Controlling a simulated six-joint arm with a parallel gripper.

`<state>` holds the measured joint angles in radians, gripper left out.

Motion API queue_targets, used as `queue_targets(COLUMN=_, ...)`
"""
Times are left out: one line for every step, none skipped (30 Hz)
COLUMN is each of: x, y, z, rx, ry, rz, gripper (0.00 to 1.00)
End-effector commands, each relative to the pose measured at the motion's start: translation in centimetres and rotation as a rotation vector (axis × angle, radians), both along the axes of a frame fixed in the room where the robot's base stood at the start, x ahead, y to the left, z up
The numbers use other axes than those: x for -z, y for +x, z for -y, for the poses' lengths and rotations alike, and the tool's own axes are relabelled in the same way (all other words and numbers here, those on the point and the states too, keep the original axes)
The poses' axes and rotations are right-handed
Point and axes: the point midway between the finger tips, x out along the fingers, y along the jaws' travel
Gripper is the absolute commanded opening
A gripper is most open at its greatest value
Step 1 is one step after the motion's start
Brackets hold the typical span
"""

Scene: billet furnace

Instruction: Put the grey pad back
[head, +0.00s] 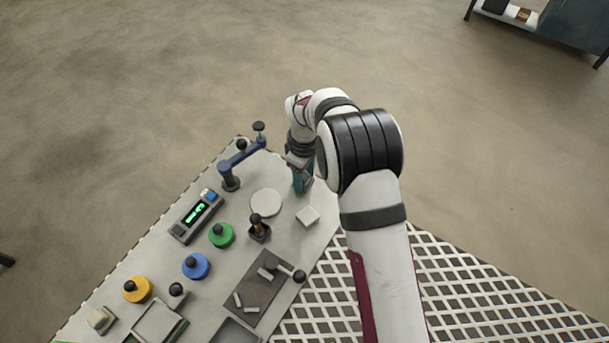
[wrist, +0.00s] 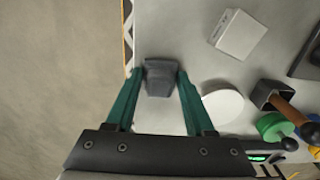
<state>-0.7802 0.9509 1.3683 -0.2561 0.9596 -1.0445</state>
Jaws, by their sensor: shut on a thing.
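The grey pad (wrist: 160,80), a dark block with a wider far end, is between the fingertips of my gripper (wrist: 160,76) in the wrist view. The teal fingers are shut on it from both sides. In the head view my gripper (head: 302,182) points down at the table's far right edge, just right of a pale round disc (head: 265,203). The pad cannot be made out clearly there. Whether it touches the tabletop or hangs just above it I cannot tell. The disc also shows in the wrist view (wrist: 222,104), right of the gripper.
A white block (head: 307,216) and a wooden-handled tool in a dark holder (head: 260,230) stand nearby. A blue clamp arm (head: 240,162) stands left of my gripper. Green (head: 222,237), blue (head: 196,267) and yellow (head: 138,291) knobbed discs line the table. A dark tray (head: 270,300) holds small pieces.

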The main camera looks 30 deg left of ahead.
Motion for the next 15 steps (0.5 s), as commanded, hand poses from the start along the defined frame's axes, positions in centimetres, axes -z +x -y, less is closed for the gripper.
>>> queue_targets(x=0.28, y=0.02, z=0.0, rx=0.001, ry=0.0, rz=0.0, gripper=0.0)
queue_targets(x=0.26, y=0.04, z=-0.01, rx=0.001, ry=0.001, rz=0.001, gripper=0.0)
queue_targets(x=0.21, y=0.05, z=-0.01, rx=0.001, ry=0.001, rz=0.001, gripper=0.0)
queue_targets(x=0.2, y=0.05, z=-0.01, rx=0.001, ry=0.001, rz=0.001, gripper=0.0)
queue_targets(x=0.2, y=0.05, z=0.0, rx=0.001, ry=0.001, rz=0.001, gripper=0.0)
queue_targets(x=0.21, y=0.05, z=0.0, rx=0.001, ry=0.001, rz=0.001, gripper=0.0)
queue_targets(x=0.25, y=0.05, z=0.01, rx=0.001, ry=0.001, rz=0.001, gripper=0.0)
queue_targets(x=0.34, y=0.05, z=0.01, rx=0.001, ry=0.001, rz=0.001, gripper=0.0)
queue_targets(x=0.46, y=0.05, z=0.01, rx=0.001, ry=0.001, rz=0.001, gripper=0.0)
queue_targets(x=0.51, y=0.05, z=0.01, rx=0.001, ry=0.001, rz=0.001, gripper=0.56)
queue_targets(x=0.49, y=0.06, z=0.01, rx=0.001, ry=0.001, rz=0.001, gripper=0.61)
queue_targets(x=0.48, y=0.05, z=0.01, rx=0.001, ry=0.001, rz=0.001, gripper=0.68)
queue_targets(x=0.47, y=0.06, z=0.01, rx=0.001, ry=0.001, rz=0.001, gripper=0.74)
queue_targets(x=0.47, y=0.05, z=0.01, rx=0.001, ry=0.001, rz=0.001, gripper=0.79)
queue_targets(x=0.47, y=0.05, z=0.02, rx=0.001, ry=0.001, rz=0.001, gripper=0.84)
